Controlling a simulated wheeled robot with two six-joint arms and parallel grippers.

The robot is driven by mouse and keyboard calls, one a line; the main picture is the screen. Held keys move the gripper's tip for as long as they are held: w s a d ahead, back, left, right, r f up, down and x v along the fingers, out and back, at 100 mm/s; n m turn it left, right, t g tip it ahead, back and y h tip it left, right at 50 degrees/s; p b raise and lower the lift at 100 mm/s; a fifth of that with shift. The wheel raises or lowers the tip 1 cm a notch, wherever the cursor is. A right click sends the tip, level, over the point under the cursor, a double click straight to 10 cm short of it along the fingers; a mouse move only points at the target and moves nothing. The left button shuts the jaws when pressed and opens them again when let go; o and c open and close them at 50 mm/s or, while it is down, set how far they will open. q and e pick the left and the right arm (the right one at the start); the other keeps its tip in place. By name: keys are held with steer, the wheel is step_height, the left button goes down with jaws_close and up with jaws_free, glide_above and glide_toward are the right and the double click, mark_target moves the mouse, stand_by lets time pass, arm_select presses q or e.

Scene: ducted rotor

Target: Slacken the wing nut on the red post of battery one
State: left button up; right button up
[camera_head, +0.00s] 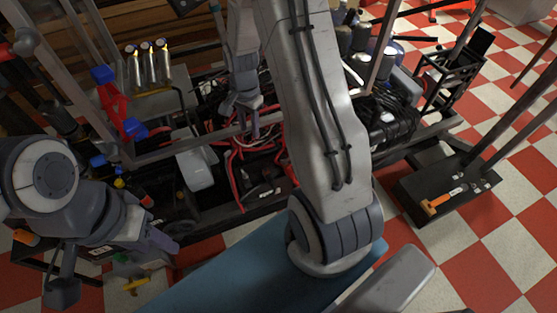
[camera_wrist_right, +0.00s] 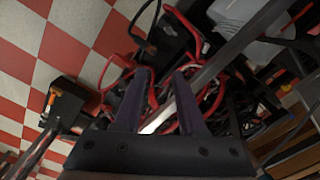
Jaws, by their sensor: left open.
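Red cables (camera_head: 240,160) run through the dark middle of the frame, around black parts (camera_head: 262,178) that may be batteries. I cannot make out the wing nut or the red post, nor tell which part is battery one. My right gripper (camera_head: 243,122) points down into the frame over the red cables. In the right wrist view its two dark fingers (camera_wrist_right: 161,72) stand apart, with red cables (camera_wrist_right: 205,100) and a metal bar showing beyond and between them. I see nothing held. My left gripper (camera_head: 112,265) is open at the lower left, outside the frame and away from the cables.
Metal frame bars (camera_head: 200,140) cross above the cables. A white box (camera_head: 194,165) is left of them. Several bottles (camera_head: 150,62) stand at the upper left. A black tray (camera_head: 410,190) with an orange-handled tool (camera_head: 440,202) is at right. Checkered floor lies beyond.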

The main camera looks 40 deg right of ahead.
steer(key=s+d+f+m+b, duration=0.25)
steer(key=d+f+m, duration=0.45)
steer(key=d+f, duration=0.55)
steer(key=f, duration=0.3)
steer(key=f+b, duration=0.1)
steer(key=f, duration=0.3)
steer(key=w+f+b, duration=0.1)
steer(key=f, duration=0.2)
steer(key=shift+a+f, duration=0.3)
arm_select(q)
step_height(320, 180, down, 6)
arm_select(e)
jaws_close()
